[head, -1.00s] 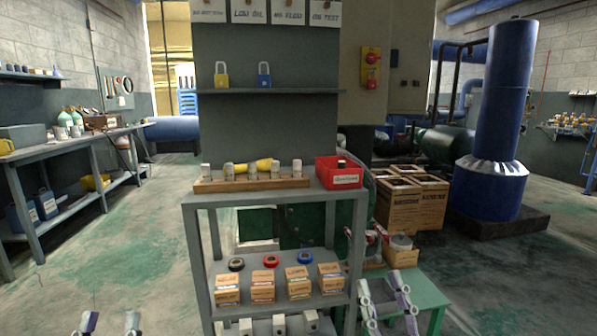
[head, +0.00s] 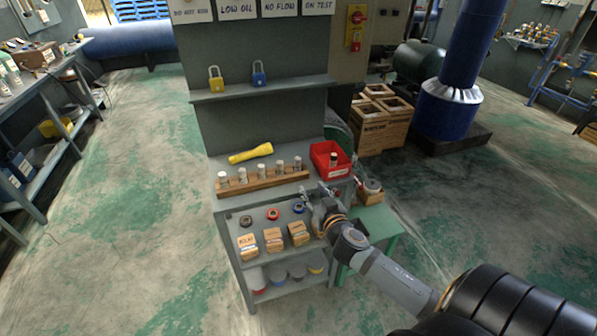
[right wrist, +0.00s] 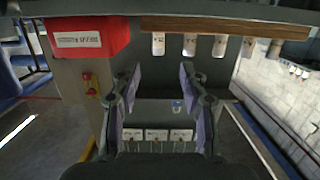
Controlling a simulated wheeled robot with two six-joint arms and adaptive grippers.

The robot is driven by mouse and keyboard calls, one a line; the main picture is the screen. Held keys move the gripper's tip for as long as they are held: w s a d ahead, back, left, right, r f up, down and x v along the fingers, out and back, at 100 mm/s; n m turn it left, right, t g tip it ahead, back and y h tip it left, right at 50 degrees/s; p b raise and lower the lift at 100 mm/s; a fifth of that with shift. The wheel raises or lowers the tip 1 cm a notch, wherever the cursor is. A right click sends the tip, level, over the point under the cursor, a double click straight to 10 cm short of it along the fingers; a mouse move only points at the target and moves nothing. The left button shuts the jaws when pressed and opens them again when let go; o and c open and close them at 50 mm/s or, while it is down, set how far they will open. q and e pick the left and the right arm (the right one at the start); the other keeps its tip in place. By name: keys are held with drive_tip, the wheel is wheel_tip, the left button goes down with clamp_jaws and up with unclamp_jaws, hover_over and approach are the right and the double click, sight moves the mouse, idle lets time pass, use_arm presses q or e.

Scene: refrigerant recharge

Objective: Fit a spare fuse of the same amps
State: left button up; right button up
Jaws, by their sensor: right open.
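Several pale, cylindrical fuses (head: 261,169) stand upright in a wooden rack (head: 265,183) on the top of the grey shelf unit; they also show in the right wrist view (right wrist: 190,45). A red bin (head: 322,153) stands to their right, with a dark-and-pale cylinder (head: 333,160) in it; its white label shows in the right wrist view (right wrist: 78,40). I cannot read any amp marking. My right gripper (head: 316,196) is open and empty, by the front right of the shelf unit, near the red bin. My left gripper is out of view.
A yellow torch (head: 250,153) lies behind the rack. Small boxes (head: 272,239) and tape rolls (head: 272,214) sit on the shelf below, beside my right gripper. A green stool (head: 378,232) stands to the right. Yellow and blue padlocks (head: 259,74) stand on the upper ledge.

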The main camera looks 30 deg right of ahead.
sight(299, 163)
drive_tip(key=x, duration=0.4)
drive_tip(key=r+x, duration=0.1)
drive_tip(key=x, duration=0.3)
drive_tip(key=r+x, duration=0.1)
drive_tip(key=x, duration=0.4)
drive_tip(key=shift+w+d, duration=0.1)
drive_tip(key=shift+d, duration=0.05)
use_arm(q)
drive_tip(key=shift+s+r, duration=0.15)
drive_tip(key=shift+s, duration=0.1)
use_arm(e)
drive_tip(key=shift+c, duration=0.3)
clamp_jaws()
drive_tip(key=shift+r+p, duration=1.35)
drive_tip(key=shift+r, duration=0.2)
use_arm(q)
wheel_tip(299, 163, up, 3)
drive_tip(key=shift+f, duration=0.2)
